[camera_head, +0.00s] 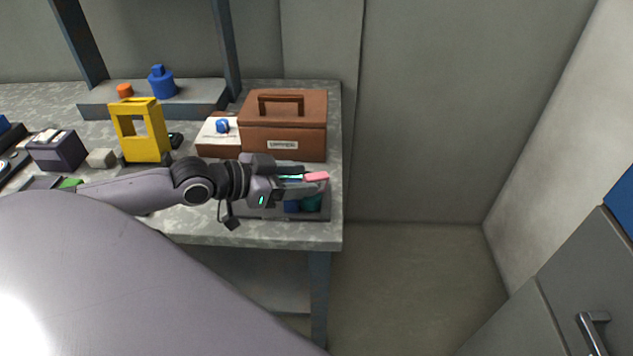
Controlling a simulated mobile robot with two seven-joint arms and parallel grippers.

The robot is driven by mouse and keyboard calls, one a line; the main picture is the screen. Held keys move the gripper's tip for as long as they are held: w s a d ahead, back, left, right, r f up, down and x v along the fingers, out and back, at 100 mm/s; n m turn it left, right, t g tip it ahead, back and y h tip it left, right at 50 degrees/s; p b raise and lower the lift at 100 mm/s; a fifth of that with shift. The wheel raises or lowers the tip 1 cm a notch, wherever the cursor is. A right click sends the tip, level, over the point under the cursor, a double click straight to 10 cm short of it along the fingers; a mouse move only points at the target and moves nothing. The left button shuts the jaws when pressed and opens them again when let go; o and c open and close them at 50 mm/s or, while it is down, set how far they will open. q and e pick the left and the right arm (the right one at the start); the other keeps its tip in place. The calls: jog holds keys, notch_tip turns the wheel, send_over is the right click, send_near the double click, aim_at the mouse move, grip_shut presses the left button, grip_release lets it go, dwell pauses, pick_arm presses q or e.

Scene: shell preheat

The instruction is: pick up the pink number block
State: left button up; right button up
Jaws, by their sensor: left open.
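A small pink piece (317,177), which looks like the pink number block, shows at the tips of my left gripper (304,180). The gripper is open and points right, over the right end of the workbench. I cannot tell whether the fingers touch the pink piece or only overlap it in the picture. Any number on it is too small to read. Below the gripper is a dark tray (322,215) with a teal piece (311,203) and a blue piece (291,206), partly hidden by the gripper. My right gripper is not in view.
A brown toolbox (284,135) stands just behind the gripper on the grey workbench (215,229). The floor right of the bench is clear; a grey cabinet (590,265) stands at right.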

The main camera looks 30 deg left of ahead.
aim_at(322, 190)
pick_arm(q)
jog(key=shift+x, duration=2.9)
jog(key=shift+s+d+f, duration=0.15)
jog(key=shift+s, duration=0.05)
grip_shut()
